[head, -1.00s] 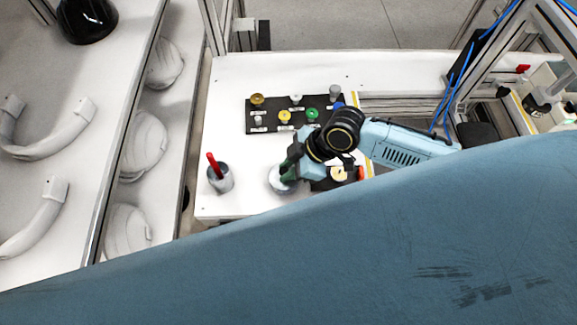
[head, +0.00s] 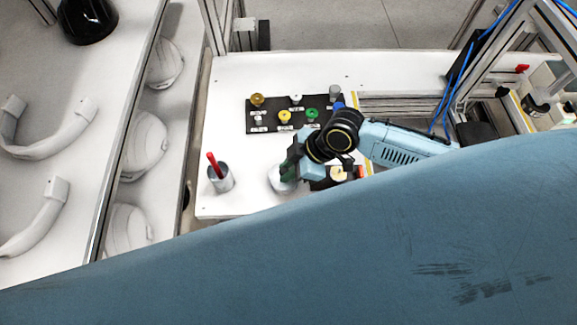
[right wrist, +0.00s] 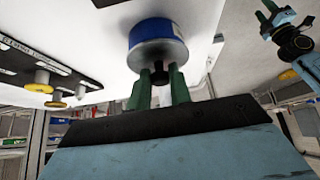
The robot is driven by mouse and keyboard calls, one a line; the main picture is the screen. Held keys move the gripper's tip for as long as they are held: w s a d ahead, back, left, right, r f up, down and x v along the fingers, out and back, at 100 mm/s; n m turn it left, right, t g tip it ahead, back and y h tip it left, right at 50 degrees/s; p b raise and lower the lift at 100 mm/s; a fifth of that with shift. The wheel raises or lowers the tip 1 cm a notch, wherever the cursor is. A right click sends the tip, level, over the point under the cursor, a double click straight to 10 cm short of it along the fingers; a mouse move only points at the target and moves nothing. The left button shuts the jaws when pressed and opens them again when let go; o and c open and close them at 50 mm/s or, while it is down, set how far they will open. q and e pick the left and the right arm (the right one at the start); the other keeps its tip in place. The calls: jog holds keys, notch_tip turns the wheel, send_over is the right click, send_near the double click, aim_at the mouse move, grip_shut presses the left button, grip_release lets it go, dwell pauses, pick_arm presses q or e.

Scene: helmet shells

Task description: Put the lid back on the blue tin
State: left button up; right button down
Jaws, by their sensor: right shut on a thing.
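The blue tin (right wrist: 157,32) shows in the right wrist view, with a white patch on its side. Its grey lid (right wrist: 158,53) with a black knob (right wrist: 159,73) is in line with the tin's mouth; I cannot tell whether a thin gap is left. My right gripper (right wrist: 161,74) has its green fingers shut on the lid's knob. In the head view the right gripper (head: 289,172) is over the pale round lid (head: 277,180), and the tin below is mostly hidden. My left gripper (right wrist: 267,15) shows at the upper right of the right wrist view, its fingers apart.
A grey cup (head: 221,181) with a red stick stands left of the lid on the white table (head: 225,100). A black board (head: 272,103) with several knobbed weights lies behind. A smaller dark board (head: 322,184) is at the right. The table's back left is clear.

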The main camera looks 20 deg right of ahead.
dwell(0.4)
jog(key=c, duration=1.2)
grip_release()
jog(key=shift+o, duration=0.3)
jog(key=o, duration=0.4)
jog(key=shift+r, duration=0.1)
jog(key=shift+r+p, duration=3.45)
jog(key=shift+p, duration=0.1)
